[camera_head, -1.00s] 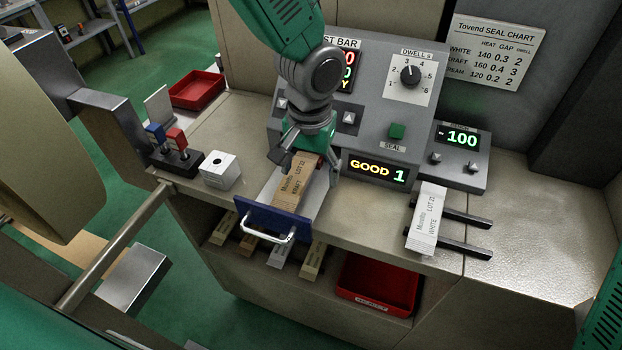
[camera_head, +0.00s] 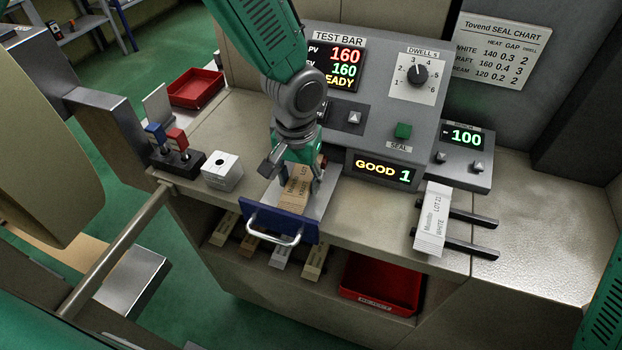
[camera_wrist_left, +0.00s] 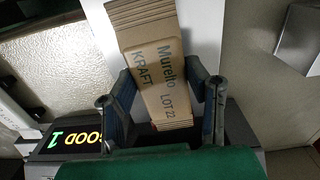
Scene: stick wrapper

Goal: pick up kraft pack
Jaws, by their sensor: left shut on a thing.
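The kraft pack (camera_head: 296,195) is a flat brown pack marked Murello, KRAFT, LOT 22. It lies over the pale plate behind a blue front panel with a handle (camera_head: 280,222). In the left wrist view the kraft pack (camera_wrist_left: 158,85) shows label side up, its ribbed end at the top. My left gripper (camera_head: 293,178) is over the pack and shut on it. The left wrist view shows one finger (camera_wrist_left: 160,80) at each long side. I cannot tell whether the pack touches the plate. My right gripper is not in view.
A white pack (camera_head: 432,225) lies on two dark rails at the right. The console (camera_head: 385,125) stands right behind the gripper, its display reading GOOD 1. A white block (camera_head: 222,172) and a red tray (camera_head: 196,88) are at the left. A red bin (camera_head: 380,285) and several packs sit below.

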